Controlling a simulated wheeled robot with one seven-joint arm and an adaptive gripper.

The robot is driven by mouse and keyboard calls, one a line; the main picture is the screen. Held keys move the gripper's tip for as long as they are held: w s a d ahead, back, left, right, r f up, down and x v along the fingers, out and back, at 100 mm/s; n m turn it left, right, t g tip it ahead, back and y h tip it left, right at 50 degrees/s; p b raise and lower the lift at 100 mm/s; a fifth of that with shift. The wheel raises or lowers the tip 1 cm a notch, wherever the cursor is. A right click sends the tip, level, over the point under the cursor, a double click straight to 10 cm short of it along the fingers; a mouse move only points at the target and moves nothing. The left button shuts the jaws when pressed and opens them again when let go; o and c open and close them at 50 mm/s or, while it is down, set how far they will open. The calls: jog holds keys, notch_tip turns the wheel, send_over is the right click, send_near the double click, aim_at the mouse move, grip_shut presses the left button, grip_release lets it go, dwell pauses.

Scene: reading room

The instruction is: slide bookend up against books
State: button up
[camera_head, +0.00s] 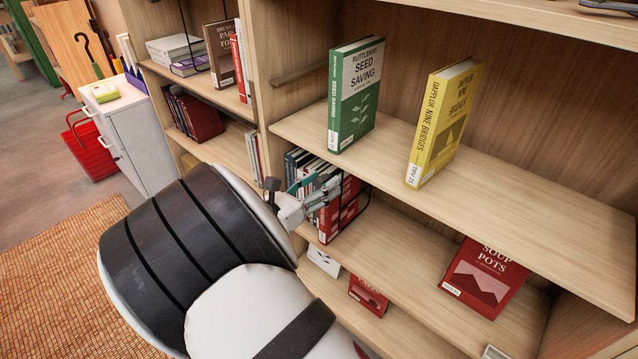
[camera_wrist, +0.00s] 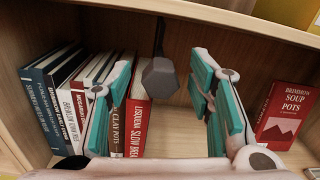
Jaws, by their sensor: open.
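A row of upright books (camera_wrist: 68,105) stands on the middle shelf, left in the wrist view; its right end is a red book (camera_wrist: 137,122). In the head view, the red books (camera_head: 334,216) show beside my gripper (camera_head: 308,198). The bookend (camera_head: 367,198) is a thin black wire frame right of them. In the wrist view only a thin dark upright strip of the bookend (camera_wrist: 160,36) shows. Its gap to the books is hidden. My gripper (camera_wrist: 161,70) is open, its teal fingers apart in front of the row's right end. A dark grey hexagonal block (camera_wrist: 160,78) shows between them.
A red soup book (camera_wrist: 285,112) stands on the same shelf to the right, with bare shelf (camera_wrist: 185,140) in between. The shelf above holds a green book (camera_head: 355,95) and a yellow book (camera_head: 443,122). Its board (camera_head: 520,195) overhangs the middle shelf.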

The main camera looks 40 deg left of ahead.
jog(key=s, duration=0.7)
jog(key=shift+a, duration=0.4)
jog(key=shift+s, duration=0.1)
